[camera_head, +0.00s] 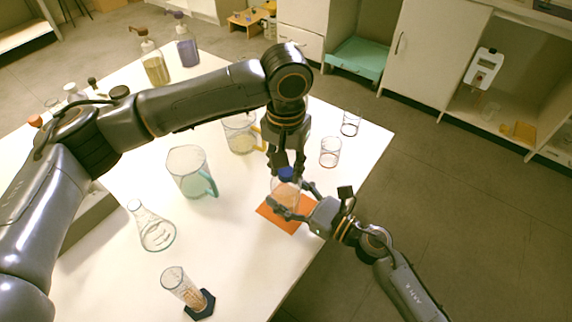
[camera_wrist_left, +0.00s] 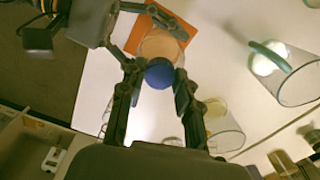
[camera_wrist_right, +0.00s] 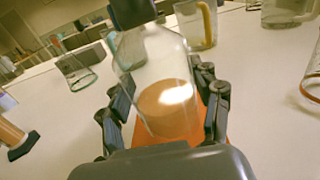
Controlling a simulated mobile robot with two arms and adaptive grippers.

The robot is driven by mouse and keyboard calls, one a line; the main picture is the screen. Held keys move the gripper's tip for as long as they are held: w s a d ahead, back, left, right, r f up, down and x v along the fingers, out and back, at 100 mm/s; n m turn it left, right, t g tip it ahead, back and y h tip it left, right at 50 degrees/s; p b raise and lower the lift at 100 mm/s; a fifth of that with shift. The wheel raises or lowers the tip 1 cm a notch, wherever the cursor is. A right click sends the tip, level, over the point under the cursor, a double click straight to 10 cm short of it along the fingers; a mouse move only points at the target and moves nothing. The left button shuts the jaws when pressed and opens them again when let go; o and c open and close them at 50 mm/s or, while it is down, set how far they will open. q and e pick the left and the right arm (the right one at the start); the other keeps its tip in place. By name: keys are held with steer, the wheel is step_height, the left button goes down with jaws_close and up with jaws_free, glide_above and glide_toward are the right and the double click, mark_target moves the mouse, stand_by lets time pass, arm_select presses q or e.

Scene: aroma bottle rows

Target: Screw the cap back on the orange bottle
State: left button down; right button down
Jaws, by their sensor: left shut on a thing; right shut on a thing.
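The orange bottle (camera_head: 283,194), clear with orange liquid low inside, stands upright over an orange mat (camera_head: 279,222). My right gripper (camera_head: 294,203) is shut around its body from the right; in the right wrist view the liquid (camera_wrist_right: 166,108) lies between the fingers. The blue cap (camera_head: 286,173) is at the bottle's top, and my left gripper (camera_head: 285,165) is shut on it from above. In the left wrist view the cap (camera_wrist_left: 160,73) covers the bottle mouth, so I cannot tell whether it is seated or screwed on.
A teal-handled beaker (camera_head: 188,172) and a yellow-handled beaker (camera_head: 240,134) stand left of and behind the bottle. A conical flask (camera_head: 154,230) and a cylinder (camera_head: 181,287) are nearer. Small glasses (camera_head: 330,152) stand by the table's right edge.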

arm_select(q)
steer(key=m, duration=2.8)
steer(key=shift+f, duration=0.1)
steer(key=c, duration=1)
jaws_free()
steer(key=shift+o, duration=0.2)
